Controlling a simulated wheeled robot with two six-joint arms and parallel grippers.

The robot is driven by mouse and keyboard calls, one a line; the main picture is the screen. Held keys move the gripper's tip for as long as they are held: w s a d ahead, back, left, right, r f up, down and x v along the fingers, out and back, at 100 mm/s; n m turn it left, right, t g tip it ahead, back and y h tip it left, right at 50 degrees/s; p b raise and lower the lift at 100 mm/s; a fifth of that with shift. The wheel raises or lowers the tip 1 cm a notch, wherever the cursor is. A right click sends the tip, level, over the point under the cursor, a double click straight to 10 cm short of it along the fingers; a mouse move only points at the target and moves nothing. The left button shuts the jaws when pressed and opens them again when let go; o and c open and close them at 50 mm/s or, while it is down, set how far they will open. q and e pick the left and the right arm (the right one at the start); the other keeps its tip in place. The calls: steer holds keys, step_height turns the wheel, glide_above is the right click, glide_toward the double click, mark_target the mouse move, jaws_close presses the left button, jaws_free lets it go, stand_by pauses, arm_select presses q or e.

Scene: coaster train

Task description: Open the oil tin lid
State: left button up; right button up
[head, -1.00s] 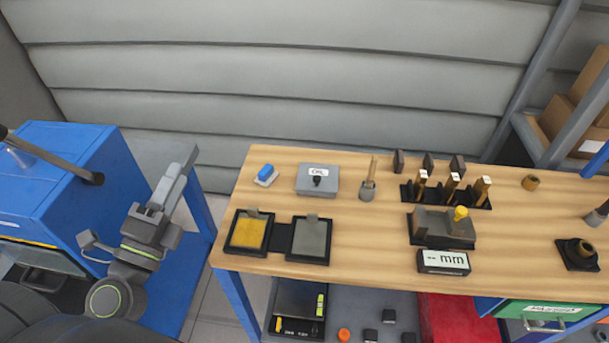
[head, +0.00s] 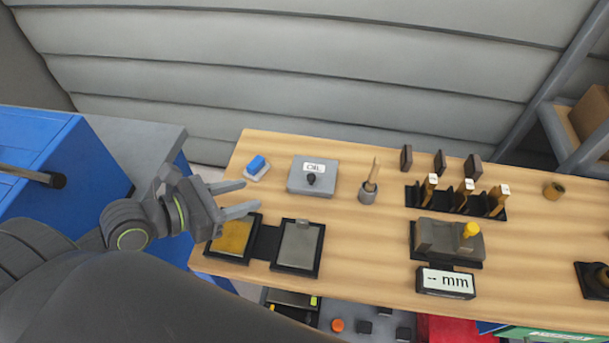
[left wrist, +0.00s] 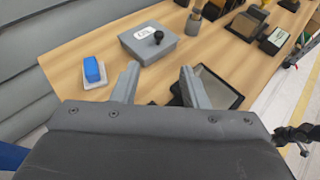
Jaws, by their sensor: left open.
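The oil tin (head: 322,188) is a flat grey box with a white "OIL" label and a dark round knob (head: 312,179) on its lid. It sits closed on the wooden bench, and it also shows in the left wrist view (left wrist: 165,52). My left gripper (head: 250,197) is open and empty over the bench's left end, left of the tin and near the yellow pad. In the left wrist view the fingers (left wrist: 158,80) point toward the tin, apart from it. My right gripper is not in view.
A blue block on a white dish (head: 257,168) stands left of the tin. Yellow and grey pads in black frames (head: 318,262) lie in front. A brush in a grey cup (head: 367,193) stands right of it. A gauge reading "-- mm" (head: 446,282) is further right.

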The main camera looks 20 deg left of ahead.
arm_select(q)
steer(key=x, duration=0.3)
glide_toward(310, 176)
steer(key=x, duration=0.7)
steer(key=shift+w, duration=0.1)
steer(key=shift+w+d+f, duration=0.25)
steer(key=shift+w+d, duration=0.1)
steer(key=shift+w, duration=0.05)
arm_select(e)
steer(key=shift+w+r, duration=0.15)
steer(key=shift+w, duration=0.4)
arm_select(q)
jaws_close()
steer(key=shift+p, duration=0.3)
